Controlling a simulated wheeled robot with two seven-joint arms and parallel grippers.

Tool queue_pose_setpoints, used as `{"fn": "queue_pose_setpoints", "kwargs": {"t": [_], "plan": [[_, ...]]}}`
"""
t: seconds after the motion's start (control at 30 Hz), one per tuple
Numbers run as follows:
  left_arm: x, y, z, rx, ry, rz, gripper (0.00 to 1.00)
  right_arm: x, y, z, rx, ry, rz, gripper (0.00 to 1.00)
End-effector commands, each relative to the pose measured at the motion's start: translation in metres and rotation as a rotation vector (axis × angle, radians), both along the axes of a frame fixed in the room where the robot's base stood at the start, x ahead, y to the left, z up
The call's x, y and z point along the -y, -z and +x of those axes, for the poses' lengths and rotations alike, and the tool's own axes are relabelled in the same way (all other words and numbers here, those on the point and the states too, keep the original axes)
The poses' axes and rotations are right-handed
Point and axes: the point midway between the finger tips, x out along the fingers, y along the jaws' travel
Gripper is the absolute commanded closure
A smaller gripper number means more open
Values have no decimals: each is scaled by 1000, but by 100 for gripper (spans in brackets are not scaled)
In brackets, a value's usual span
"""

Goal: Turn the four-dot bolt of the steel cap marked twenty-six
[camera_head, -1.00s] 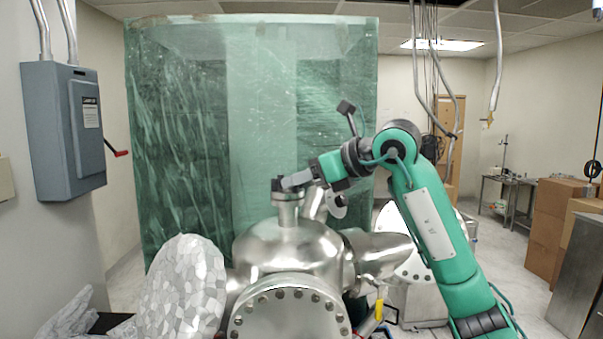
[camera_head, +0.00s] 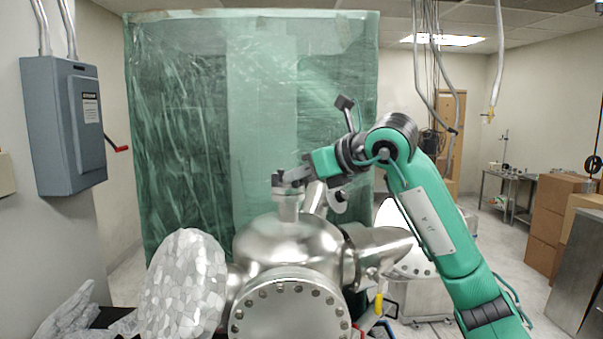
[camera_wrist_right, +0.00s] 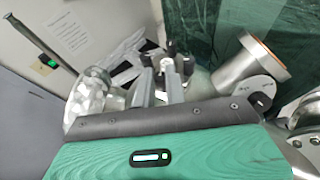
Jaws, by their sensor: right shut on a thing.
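The steel vessel (camera_head: 285,238) stands in the middle of the head view, with a narrow upright neck (camera_head: 289,208) on top. My right gripper (camera_head: 284,181) comes in from the right at the top of this neck. It is shut on a small part there, probably a bolt; its fingers hide most of it. In the right wrist view a dark lobed part (camera_wrist_right: 180,62) shows near my fingertips (camera_wrist_right: 160,75). A round steel cap (camera_wrist_right: 258,91) there has dark marks too small to read. I cannot make out the number twenty-six or any dots. My left gripper is out of view.
A bolted round flange (camera_head: 290,312) faces forward. A foil-like disc (camera_head: 183,285) stands at the left, with pale gloves (camera_head: 68,312) beside it. A translucent green curtain (camera_head: 255,120) hangs behind. A grey switch box (camera_head: 70,128) is on the left wall.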

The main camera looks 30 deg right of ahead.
Motion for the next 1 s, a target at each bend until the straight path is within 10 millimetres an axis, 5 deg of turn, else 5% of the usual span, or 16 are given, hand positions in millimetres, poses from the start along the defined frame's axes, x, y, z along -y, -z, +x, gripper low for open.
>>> {"fn": "queue_pose_setpoints", "kwargs": {"t": [0.17,0.2,0.3,0.67,1.0], "plan": [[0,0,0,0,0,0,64,0,-1,0,2,0,1,100],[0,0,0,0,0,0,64,0,-1,0,2,0,1,85],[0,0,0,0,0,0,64,0,-1,0,2,-1,1,66],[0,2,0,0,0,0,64,1,-1,-4,2,-1,0,65],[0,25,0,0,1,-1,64,20,-25,-61,8,2,-1,65]]}}
